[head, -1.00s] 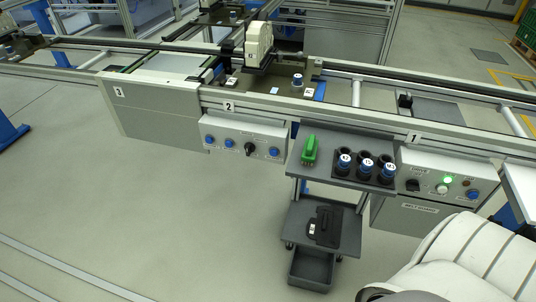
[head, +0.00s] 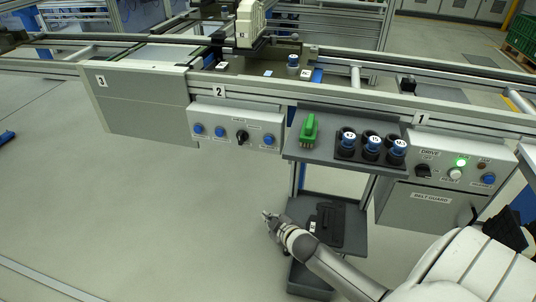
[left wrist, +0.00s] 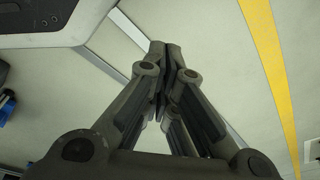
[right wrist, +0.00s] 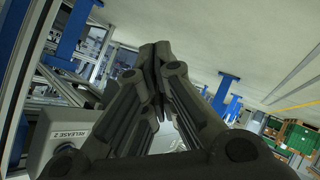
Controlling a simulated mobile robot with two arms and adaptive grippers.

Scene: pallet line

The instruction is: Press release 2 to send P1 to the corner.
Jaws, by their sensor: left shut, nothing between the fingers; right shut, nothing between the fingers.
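The station 2 control box (head: 236,128) hangs on the line's front rail, with blue buttons and a black knob. Its small button labels are too small to read in the head view. In the right wrist view a grey box with a "RELEASE 2" label (right wrist: 68,135) is at lower left; its button is not clear there. My right gripper (head: 268,216) is shut and empty, below and in front of the control box, apart from it. It also shows in the right wrist view (right wrist: 156,55). My left gripper (left wrist: 166,52) is shut and empty over floor. I cannot tell which pallet is P1.
A grey cart shelf (head: 318,150) right of the box holds a green part (head: 309,132) and several blue-topped cylinders. A lower shelf (head: 350,238) carries a black part. The station 1 box (head: 455,171) with a lit green lamp is farther right.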

